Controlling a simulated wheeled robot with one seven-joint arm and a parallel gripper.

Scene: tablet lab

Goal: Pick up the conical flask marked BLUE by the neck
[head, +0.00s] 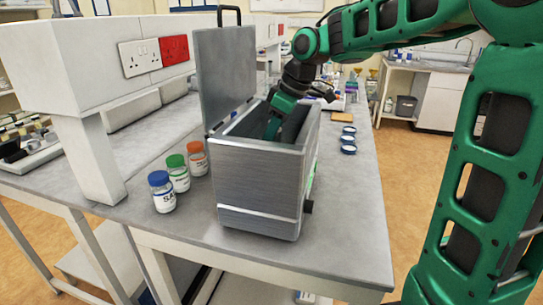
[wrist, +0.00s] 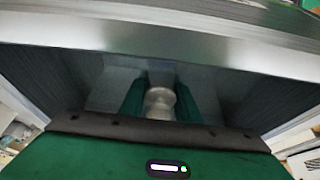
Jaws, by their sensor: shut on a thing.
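My gripper (head: 273,127) reaches down into the open metal box (head: 260,180), and its fingertips are hidden behind the front wall in the head view. In the wrist view, the green fingers of my gripper (wrist: 160,104) close on both sides of a pale grey, shiny, rounded piece (wrist: 159,97) with a rim. It looks like a neck, but its lower part is hidden and no marking shows. No conical flask marked BLUE can be made out in either view. The box walls surround the fingers.
The box's lid (head: 226,80) stands upright at its left. Bottles with blue (head: 162,192), green (head: 178,173) and orange (head: 197,158) caps stand left of the box. The bench's front right is clear.

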